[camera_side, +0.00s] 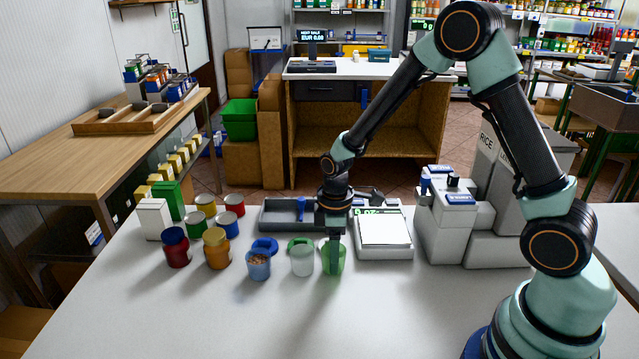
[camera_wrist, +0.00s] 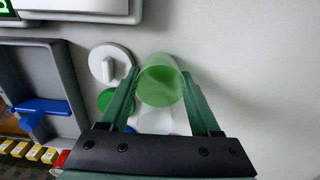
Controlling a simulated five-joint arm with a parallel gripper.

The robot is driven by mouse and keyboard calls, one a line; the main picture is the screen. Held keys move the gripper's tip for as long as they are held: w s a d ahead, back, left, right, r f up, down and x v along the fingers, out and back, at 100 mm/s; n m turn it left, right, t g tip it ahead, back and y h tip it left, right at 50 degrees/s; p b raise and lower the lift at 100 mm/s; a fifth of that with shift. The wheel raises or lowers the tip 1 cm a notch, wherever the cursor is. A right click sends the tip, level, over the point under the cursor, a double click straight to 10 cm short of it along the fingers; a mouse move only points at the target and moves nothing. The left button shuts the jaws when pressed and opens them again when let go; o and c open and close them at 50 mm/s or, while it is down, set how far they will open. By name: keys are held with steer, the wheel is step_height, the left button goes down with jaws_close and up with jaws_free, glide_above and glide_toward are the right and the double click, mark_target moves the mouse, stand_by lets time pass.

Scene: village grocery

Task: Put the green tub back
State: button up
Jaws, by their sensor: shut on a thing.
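The green tub (camera_side: 333,263) is a see-through green cup at the right end of a short row of tubs. It looks upright, at or very near the counter; I cannot tell if its base touches. My gripper (camera_side: 334,247) comes down on it from above and is shut on it. In the wrist view the tub (camera_wrist: 161,88) sits between the two green fingers of my gripper (camera_wrist: 160,76). A white tub (camera_side: 302,261) stands just left of it, and a blue tub (camera_side: 258,267) with brown contents is farther left. A green lid (camera_side: 299,243) lies behind the white tub.
A blue lid (camera_side: 265,246) lies behind the blue tub. A white lid (camera_wrist: 109,63) shows in the wrist view. A scale (camera_side: 383,232) and grey tray (camera_side: 280,214) stand behind. Jars, including an orange one (camera_side: 216,250), stand left. The front counter (camera_side: 330,325) is clear.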

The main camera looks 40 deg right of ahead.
steer(key=shift+f, duration=0.2)
stand_by(0.4)
steer(key=o, duration=1.5)
steer(key=shift+o, duration=0.2)
step_height(320, 180, up, 8)
steer(key=s+r+m+t, duration=0.5)
steer(key=s+r+m, duration=0.4)
steer(key=r, duration=0.6)
steer(key=shift+s+d+t, duration=0.3)
steer(key=shift+s+d, duration=0.15)
steer(key=shift+s, duration=0.25)
